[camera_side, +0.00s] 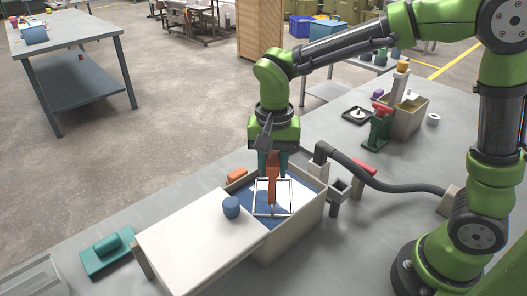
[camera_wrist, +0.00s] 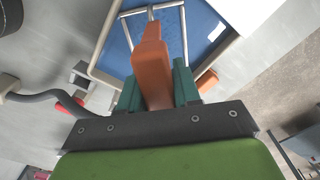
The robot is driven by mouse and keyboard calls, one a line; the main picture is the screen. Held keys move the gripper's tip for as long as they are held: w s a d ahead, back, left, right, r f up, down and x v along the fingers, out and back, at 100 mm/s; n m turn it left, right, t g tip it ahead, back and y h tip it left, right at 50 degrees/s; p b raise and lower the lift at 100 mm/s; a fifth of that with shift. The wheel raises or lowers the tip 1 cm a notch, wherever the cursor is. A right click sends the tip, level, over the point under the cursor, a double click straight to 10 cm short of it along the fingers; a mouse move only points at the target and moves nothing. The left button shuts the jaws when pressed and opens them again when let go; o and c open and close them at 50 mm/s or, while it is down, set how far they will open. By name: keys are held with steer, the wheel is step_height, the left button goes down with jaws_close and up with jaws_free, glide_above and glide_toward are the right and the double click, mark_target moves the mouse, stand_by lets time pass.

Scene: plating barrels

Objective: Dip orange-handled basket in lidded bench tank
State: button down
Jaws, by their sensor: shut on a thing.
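My gripper (camera_side: 272,162) is shut on the orange handle (camera_side: 272,178) of the basket and points down over the bench tank. The basket (camera_side: 257,213) shows as a pale wire frame inside the tank opening, against the blue liquid. How deep its lower part sits is unclear. The tank (camera_side: 291,236) is a beige box with blue liquid (camera_side: 302,190). In the wrist view the orange handle (camera_wrist: 152,65) stands between my teal fingers (camera_wrist: 155,88), with the blue liquid (camera_wrist: 205,28) beyond.
A grey hose (camera_side: 375,180) curves along the bench right of the tank. An orange block (camera_side: 237,174) lies behind the tank. A teal tool (camera_side: 108,248) lies at the left. A green stand (camera_side: 377,132) and a beige box (camera_side: 411,116) stand farther back.

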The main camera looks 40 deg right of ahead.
steer(key=shift+f, duration=0.35)
steer(key=shift+r, duration=1.1)
steer(key=shift+f, duration=1.1)
steer(key=shift+r, duration=1.05)
steer(key=shift+f, duration=0.1)
